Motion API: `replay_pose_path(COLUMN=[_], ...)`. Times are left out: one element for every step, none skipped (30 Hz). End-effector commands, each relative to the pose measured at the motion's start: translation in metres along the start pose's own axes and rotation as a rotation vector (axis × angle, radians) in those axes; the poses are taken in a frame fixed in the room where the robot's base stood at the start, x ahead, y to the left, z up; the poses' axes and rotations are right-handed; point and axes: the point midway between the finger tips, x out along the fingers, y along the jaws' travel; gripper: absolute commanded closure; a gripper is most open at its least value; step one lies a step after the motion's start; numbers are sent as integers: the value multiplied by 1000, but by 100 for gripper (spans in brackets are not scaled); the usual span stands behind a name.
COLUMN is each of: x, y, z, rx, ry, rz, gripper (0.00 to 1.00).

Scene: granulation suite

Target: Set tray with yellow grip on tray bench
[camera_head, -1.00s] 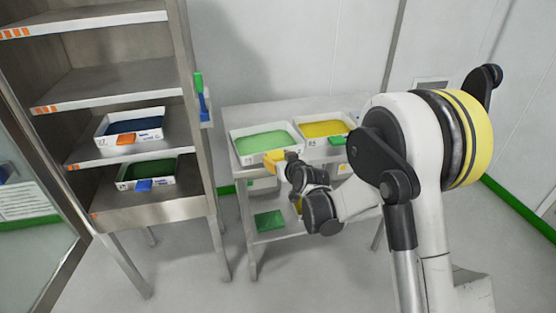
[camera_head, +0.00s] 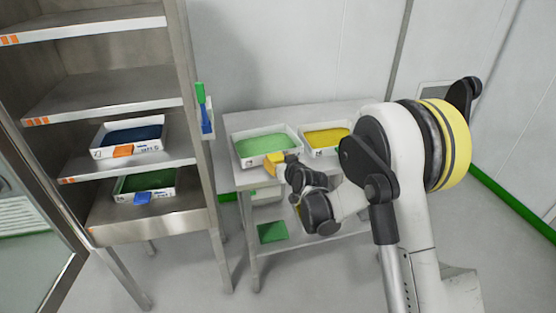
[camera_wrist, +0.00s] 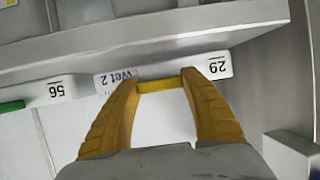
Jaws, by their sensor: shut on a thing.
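The white tray (camera_head: 252,161) with light green contents is at the left of the tray bench (camera_head: 246,180). It appears to rest on the bench top, though a small gap underneath cannot be ruled out. My gripper (camera_head: 280,161) is at its front side. In the wrist view, the yellow fingers of my gripper (camera_wrist: 160,84) are shut on the yellow grip (camera_wrist: 160,85). The tray's front wall (camera_wrist: 218,68), marked 29, shows beside the fingers. The bench's front edge (camera_wrist: 150,42) runs across the top of that upside-down view. The tray's far underside is hidden.
A second white tray (camera_head: 312,152) with yellow contents stands close on the right, partly behind my arm. A rack on the left holds a tray with an orange grip (camera_head: 123,151) and one with a blue grip (camera_head: 143,197). A green item (camera_head: 272,233) lies on the lower shelf.

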Motion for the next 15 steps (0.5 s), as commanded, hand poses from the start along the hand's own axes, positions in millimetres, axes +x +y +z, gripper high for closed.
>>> replay_pose_path(x=[1,2,2,2,2,2,2,2,2,2,2,2,2,2,2], y=[0,0,0,0,0,0,0,0,0,0,0,0,0,0,0], z=[1,2,2,2,2,2,2,2,2,2,2,2,2,2,2], rx=[0,0,0,0,0,0,0,0,0,0,0,0,0,0,0], ry=[1,1,1,1,1,1,1,1,1,1,1,1,1,1,1], rz=[0,0,0,0,0,0,0,1,1,0,0,0,0,0,0], gripper=[89,89,89,89,89,89,89,89,89,89,89,36,26,23,23])
